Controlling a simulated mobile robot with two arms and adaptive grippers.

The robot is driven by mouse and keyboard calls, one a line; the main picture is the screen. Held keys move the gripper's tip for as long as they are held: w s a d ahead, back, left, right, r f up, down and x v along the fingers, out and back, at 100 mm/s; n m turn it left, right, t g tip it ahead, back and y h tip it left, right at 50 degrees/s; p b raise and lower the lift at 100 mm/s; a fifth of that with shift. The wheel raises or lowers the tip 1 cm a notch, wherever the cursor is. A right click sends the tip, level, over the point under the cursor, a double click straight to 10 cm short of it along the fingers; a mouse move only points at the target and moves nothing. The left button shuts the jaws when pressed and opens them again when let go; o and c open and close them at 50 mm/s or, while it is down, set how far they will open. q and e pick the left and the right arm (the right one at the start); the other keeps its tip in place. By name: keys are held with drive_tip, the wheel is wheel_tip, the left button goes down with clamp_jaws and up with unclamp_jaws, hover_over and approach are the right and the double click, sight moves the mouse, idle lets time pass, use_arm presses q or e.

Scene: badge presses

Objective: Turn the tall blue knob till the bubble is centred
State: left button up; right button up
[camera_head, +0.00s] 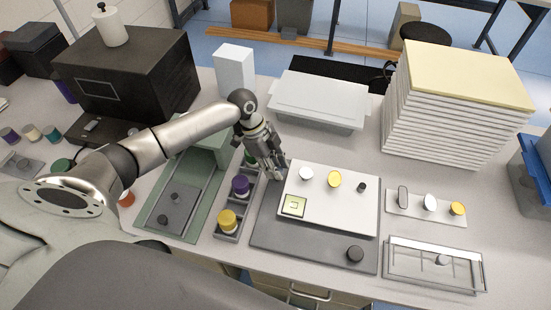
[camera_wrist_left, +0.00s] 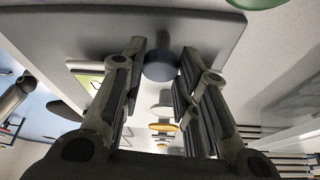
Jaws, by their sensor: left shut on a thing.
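The blue knob (camera_wrist_left: 160,66) shows between my left gripper's fingers in the left wrist view; in the head view the gripper hides most or all of it. My left gripper (camera_head: 279,175) points down, shut on the knob at the far left corner of the grey base plate (camera_head: 270,232). A white plate (camera_head: 338,214) lies on that base. The square yellow-green level (camera_head: 293,206) sits at the white plate's near left corner; I cannot tell where its bubble is. My right gripper is not in view.
A rack with a purple jar (camera_head: 240,186) and a yellow jar (camera_head: 227,221) stands close left of the gripper. A dark knob (camera_head: 355,254) is at the base's near right. A white lidded box (camera_head: 318,100) and a tall stack (camera_head: 445,108) stand behind.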

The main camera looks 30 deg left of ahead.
use_arm(q)
drive_tip(key=n+p, duration=0.1)
drive_tip(key=p, duration=0.1)
drive_tip(key=n+t+p, duration=0.1)
drive_tip(key=n+p, duration=0.1)
drive_tip(key=n+t+p, duration=0.1)
drive_tip(key=n, duration=0.1)
drive_tip(key=shift+s+d+r+y+p, duration=0.1)
drive_tip(key=shift+s+r+y+p, duration=0.1)
drive_tip(key=shift+r+y+p, duration=0.15)
drive_tip(key=shift+f+n+t+y+p, duration=0.25)
drive_tip(key=shift+n+t+p, duration=0.15)
drive_tip(key=shift+n+p, duration=0.9)
drive_tip(key=o, duration=1)
drive_tip(key=v, duration=1.2)
drive_tip(key=shift+d, duration=0.1)
